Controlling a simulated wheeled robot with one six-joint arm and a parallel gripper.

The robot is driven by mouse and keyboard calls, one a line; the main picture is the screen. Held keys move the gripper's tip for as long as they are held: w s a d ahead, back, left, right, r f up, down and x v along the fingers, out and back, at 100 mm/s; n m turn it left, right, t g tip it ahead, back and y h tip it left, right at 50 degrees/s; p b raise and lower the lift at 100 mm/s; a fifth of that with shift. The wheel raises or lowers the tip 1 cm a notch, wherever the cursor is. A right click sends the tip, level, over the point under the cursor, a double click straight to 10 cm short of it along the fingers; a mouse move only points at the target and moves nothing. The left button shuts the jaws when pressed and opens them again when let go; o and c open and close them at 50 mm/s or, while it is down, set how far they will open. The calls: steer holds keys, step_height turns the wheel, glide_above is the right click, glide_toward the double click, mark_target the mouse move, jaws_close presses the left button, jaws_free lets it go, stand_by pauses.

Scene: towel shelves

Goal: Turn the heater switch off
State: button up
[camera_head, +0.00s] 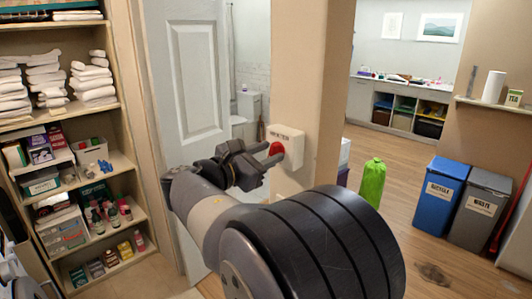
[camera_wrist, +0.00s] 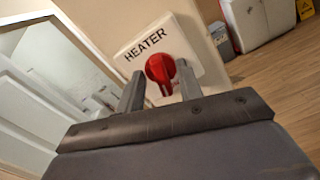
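The heater switch is a red knob (camera_wrist: 161,69) on a white wall box (camera_wrist: 185,24) labelled "HEATER". In the head view the white box (camera_head: 291,146) is fixed to a beige wall pillar, and the red knob (camera_head: 276,149) faces left. My gripper (camera_head: 257,163) is at the knob, with its fingers apart. In the wrist view the two fingers of my gripper (camera_wrist: 160,86) stand on either side of the knob's lower part. I cannot tell whether they touch it. The knob's lower end points down between the fingers.
A white door (camera_head: 192,75) stands left of the pillar, behind my arm. Towel shelves (camera_head: 128,168) fill the left side. A green bag (camera_head: 372,181) stands on the floor to the right, with blue (camera_head: 441,194) and grey (camera_head: 480,208) bins further right. Wooden floor lies open between.

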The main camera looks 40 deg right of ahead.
steer(key=shift+c, duration=0.3)
jaws_close()
steer(key=shift+f+b, duration=0.1)
steer(key=shift+b, duration=0.35)
steer(key=shift+f+m+b, duration=0.15)
steer(key=shift+m+b, duration=0.95)
steer(key=shift+b, duration=0.05)
steer(key=m+b, duration=0.4)
steer(key=b, duration=0.1)
steer(key=shift+s+f, duration=0.1)
steer(key=m+b, duration=0.4)
steer(key=shift+m+b, duration=0.35)
steer(key=shift+m, duration=0.05)
steer(key=shift+m+b, duration=1.35)
steer(key=shift+m, duration=0.25)
